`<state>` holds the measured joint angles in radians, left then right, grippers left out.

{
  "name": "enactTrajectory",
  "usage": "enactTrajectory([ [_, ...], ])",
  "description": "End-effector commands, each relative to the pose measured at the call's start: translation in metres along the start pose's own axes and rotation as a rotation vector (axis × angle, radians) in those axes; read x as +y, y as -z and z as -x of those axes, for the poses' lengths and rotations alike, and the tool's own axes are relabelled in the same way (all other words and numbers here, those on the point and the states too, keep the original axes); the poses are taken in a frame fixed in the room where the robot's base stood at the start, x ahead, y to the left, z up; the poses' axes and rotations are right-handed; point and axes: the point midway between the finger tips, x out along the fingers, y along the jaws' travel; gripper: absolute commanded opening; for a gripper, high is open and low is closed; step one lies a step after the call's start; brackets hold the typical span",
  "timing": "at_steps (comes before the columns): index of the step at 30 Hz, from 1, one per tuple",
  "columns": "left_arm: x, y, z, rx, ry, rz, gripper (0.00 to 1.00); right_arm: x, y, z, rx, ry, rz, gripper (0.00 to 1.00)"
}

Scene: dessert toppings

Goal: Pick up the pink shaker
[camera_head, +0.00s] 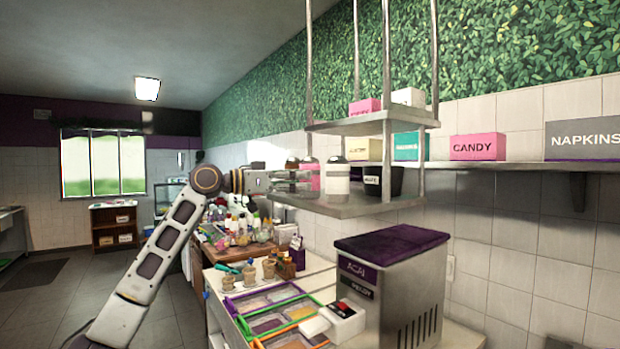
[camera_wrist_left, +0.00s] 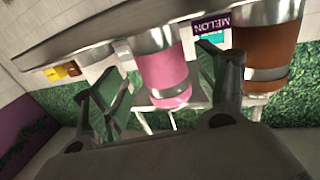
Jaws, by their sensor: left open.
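The pink shaker (camera_head: 314,178) stands upright on the lower hanging metal shelf (camera_head: 350,206). It also shows in the left wrist view (camera_wrist_left: 164,76), tilted by the camera's angle, in the gap between the two fingers. My left gripper (camera_head: 294,181) is open at the shelf's left end, level with the shaker and partly in front of it in the head view. I cannot tell whether the fingers touch it. My right gripper is not in view.
A white shaker (camera_head: 335,182) stands just right of the pink one, and a brown shaker (camera_wrist_left: 266,58) is close by. A dark box (camera_head: 383,182) sits farther right. A metal post (camera_head: 387,150) rises near it. The acai machine (camera_head: 395,285) stands below.

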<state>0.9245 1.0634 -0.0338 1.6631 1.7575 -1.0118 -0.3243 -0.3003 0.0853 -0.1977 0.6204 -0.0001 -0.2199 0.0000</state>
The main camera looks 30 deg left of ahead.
Motion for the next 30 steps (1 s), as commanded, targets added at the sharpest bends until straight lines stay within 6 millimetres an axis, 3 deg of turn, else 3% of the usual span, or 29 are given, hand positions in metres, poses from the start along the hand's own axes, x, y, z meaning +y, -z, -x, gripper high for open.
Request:
enactTrajectory([
  [13,-0.004,0.002,-0.035,0.001,0.001,0.001,0.73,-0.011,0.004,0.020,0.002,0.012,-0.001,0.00],
  [30,-0.004,0.000,-0.038,0.000,0.001,0.001,0.73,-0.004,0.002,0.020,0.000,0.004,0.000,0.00],
])
